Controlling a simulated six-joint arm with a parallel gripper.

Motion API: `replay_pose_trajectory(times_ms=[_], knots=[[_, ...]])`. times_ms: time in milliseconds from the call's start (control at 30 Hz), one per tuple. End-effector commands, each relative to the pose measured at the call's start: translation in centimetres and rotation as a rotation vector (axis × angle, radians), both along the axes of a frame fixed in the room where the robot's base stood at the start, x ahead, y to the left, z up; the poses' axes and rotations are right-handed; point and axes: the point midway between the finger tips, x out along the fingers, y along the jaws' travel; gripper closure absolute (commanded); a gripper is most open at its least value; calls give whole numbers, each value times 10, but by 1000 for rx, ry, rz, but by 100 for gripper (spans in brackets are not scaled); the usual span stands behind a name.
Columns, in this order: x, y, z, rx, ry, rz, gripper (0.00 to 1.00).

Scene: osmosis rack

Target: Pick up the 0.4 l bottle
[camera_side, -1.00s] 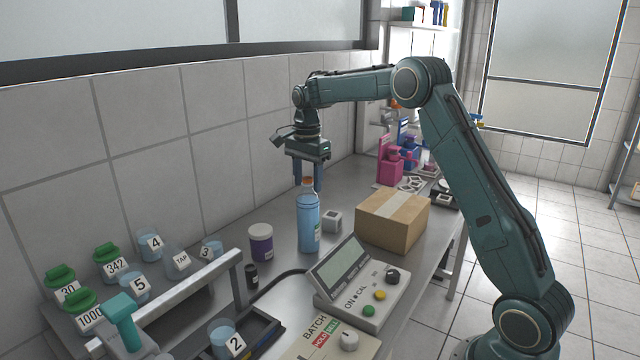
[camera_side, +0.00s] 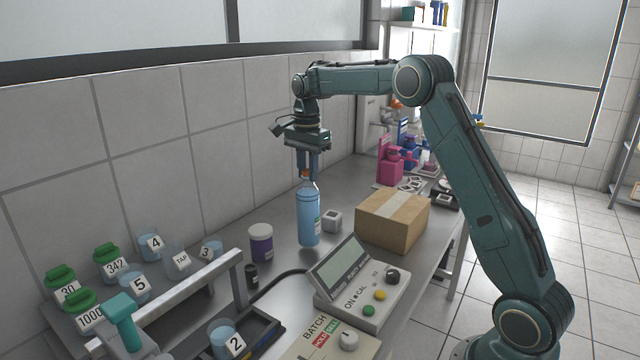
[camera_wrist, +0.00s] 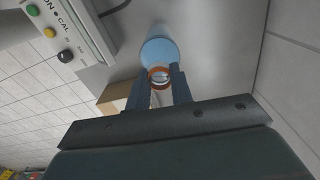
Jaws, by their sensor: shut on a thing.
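The bottle (camera_side: 308,217) is clear with light blue liquid, a label on its side and an orange cap. It is upright on or just above the bench in the side view; I cannot tell whether its base touches. My gripper (camera_side: 308,174) points straight down over it, shut on the bottle at the cap and neck. In the wrist view the bottle's blue body (camera_wrist: 158,50) shows beyond the orange cap ring, between the two fingers of my gripper (camera_wrist: 159,80).
A small grey cube (camera_side: 332,221) and a cardboard box (camera_side: 392,221) stand right of the bottle. A purple-labelled jar (camera_side: 261,243) stands left. A control meter (camera_side: 358,285) lies in front. Several beakers and green-capped bottles fill the front left. The tiled wall is behind.

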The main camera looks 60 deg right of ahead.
Motion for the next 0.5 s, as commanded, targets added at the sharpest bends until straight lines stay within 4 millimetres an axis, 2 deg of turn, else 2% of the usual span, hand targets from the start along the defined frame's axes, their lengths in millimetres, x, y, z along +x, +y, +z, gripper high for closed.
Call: replay_pose_trajectory(times_ms=[200,500], knots=[[1,0,35,-3,-7,0,100],[1,0,67,-2,-6,0,100]])
